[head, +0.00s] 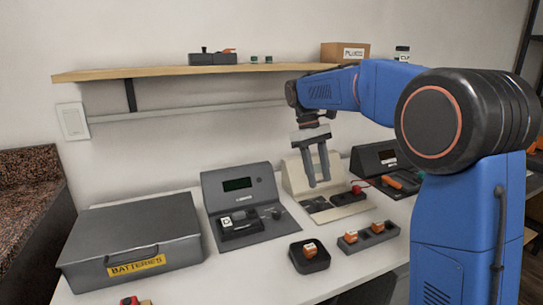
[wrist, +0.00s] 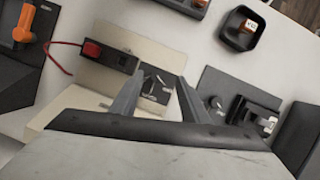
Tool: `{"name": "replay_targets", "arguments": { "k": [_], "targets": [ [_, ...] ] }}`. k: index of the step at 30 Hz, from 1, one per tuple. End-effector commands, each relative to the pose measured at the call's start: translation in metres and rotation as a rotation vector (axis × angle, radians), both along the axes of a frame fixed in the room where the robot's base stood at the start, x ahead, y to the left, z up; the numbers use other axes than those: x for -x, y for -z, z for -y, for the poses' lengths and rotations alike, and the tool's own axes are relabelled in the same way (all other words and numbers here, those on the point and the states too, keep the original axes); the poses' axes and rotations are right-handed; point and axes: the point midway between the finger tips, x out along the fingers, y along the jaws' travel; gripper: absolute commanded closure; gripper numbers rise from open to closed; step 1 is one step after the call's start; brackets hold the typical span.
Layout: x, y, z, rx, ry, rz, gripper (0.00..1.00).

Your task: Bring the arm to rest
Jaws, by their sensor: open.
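My gripper (head: 318,168) hangs from my blue arm with its two grey fingers pointing down and apart. It is open, with nothing between the fingers. In the head view it is in front of the beige device (head: 300,178) at the back of the white bench. The wrist view looks down past the open fingers (wrist: 162,97) at the beige device's base (wrist: 108,76), which carries a dark part with a red button. The fingers appear above the device; I cannot tell the exact gap.
A grey case marked BATTERIES (head: 130,240) stands at the left of the bench. A grey device with a display (head: 240,187) is beside it. A black tray (head: 309,255) with an orange part is in front. A wooden shelf (head: 190,70) runs along the wall above.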

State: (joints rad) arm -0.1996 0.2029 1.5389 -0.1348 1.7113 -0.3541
Motion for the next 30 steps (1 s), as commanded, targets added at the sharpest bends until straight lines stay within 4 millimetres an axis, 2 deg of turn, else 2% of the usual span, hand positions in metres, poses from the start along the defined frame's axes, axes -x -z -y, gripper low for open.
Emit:
{"name": "replay_targets", "arguments": {
  "k": [1,6,16,22,30],
  "targets": [
    [0.013,-0.005,0.006,-0.006,0.015,0.024,0.59],
    [0.055,-0.01,0.022,-0.028,0.068,0.108,0.59],
    [0.136,-0.006,0.047,-0.073,0.175,0.267,0.59],
    [0.184,0.006,0.059,-0.103,0.245,0.363,0.59],
    [0.247,0.034,0.07,-0.145,0.34,0.491,0.59]
  ]
}}
